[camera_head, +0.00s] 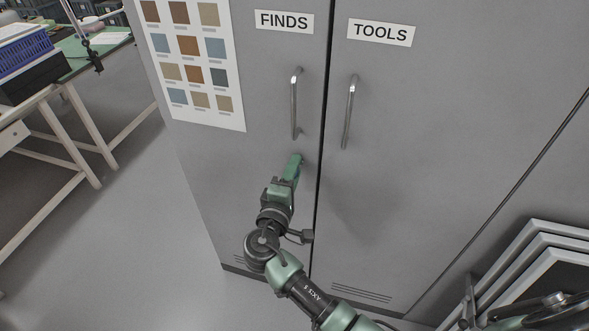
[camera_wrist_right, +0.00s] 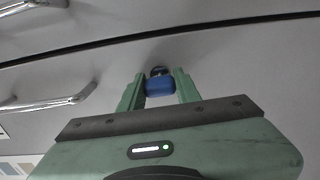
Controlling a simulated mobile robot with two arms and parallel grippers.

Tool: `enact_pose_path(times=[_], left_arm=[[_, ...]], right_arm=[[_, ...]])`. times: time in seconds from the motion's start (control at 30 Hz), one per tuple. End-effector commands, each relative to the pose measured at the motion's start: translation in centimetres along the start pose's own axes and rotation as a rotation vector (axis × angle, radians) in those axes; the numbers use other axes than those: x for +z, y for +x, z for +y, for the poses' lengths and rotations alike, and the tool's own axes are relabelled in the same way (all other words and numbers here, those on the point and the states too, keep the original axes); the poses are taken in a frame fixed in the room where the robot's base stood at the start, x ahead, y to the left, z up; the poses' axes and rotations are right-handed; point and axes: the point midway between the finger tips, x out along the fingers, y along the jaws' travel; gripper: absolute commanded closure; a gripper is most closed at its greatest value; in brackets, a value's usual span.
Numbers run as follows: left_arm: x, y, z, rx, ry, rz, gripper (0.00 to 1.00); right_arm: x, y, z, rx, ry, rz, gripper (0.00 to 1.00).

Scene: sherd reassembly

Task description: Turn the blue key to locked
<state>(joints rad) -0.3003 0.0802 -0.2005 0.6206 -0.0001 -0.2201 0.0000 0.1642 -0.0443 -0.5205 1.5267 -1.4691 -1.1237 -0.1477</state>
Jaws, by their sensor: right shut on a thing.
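The blue key (camera_wrist_right: 160,87) sits in a dark round lock on the cabinet front, seen in the right wrist view. My right gripper (camera_wrist_right: 158,92) is shut on the key, with one green finger on each side of it. In the head view my right gripper (camera_head: 295,160) reaches the FINDS door (camera_head: 225,150) just below its handle, near the seam between the doors. There the gripper hides the key and lock. Whether the key stands at locked cannot be told. My left gripper is not in view.
The FINDS handle (camera_head: 295,105) is just above my right gripper, and the TOOLS handle (camera_head: 349,112) is to its right. A table (camera_head: 68,88) with a blue crate (camera_head: 25,52) stands at left. Framed panels (camera_head: 535,265) lean at lower right. Floor at left is clear.

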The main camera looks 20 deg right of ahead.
Motion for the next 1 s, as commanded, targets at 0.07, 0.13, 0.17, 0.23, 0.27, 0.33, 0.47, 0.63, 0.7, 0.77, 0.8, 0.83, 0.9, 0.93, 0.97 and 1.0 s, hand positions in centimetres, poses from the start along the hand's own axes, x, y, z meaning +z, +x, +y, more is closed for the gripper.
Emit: enact_pose_path(times=[0.07,0.13,0.17,0.23,0.27,0.33,0.47,0.63,0.7,0.77,0.8,0.83,0.9,0.93,0.97,1.0], left_arm=[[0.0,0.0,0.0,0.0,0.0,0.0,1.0],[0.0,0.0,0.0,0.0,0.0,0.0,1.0],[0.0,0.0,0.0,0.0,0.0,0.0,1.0],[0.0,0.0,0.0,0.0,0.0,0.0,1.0],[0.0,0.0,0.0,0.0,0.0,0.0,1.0],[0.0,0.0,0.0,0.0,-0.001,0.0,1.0],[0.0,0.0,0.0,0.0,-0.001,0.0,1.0],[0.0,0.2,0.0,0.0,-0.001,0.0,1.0],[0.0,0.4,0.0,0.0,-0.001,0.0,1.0],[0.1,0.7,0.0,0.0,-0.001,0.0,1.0],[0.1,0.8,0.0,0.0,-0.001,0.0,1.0],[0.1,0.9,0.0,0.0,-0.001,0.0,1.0],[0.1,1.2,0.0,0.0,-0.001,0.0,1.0],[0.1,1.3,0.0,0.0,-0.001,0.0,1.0],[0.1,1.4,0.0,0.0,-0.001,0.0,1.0],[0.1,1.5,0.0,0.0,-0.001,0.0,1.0]], right_arm=[[-0.1,0.0,0.0,0.0,-0.003,0.002,1.0],[-0.1,0.0,0.0,0.0,-0.003,0.002,1.0],[-0.1,0.0,0.0,0.0,-0.003,0.002,1.0],[-0.1,0.0,0.0,0.0,-0.003,0.002,0.48],[-0.1,0.0,0.0,0.0,-0.003,0.002,0.45],[0.0,0.0,0.0,0.0,-0.002,0.001,0.45],[0.0,0.0,0.0,0.0,-0.002,0.001,0.45],[0.0,-0.6,-0.1,-0.001,-0.001,0.001,0.45],[0.0,-1.4,-0.3,-0.002,-0.002,0.001,0.45],[0.0,-2.4,-0.3,-0.003,-0.001,0.002,0.45],[0.0,-3.1,-0.4,-0.003,0.0,0.002,0.45],[-0.1,-3.7,-0.3,-0.002,0.0,0.003,0.45],[-0.1,-4.9,-0.4,-0.004,0.0,0.002,0.45],[-0.1,-5.4,-0.3,-0.003,0.0,0.002,0.45],[-0.1,-5.8,-0.3,-0.002,-0.001,0.003,0.45],[-0.1,-6.4,-0.3,-0.002,-0.002,0.002,0.45]])
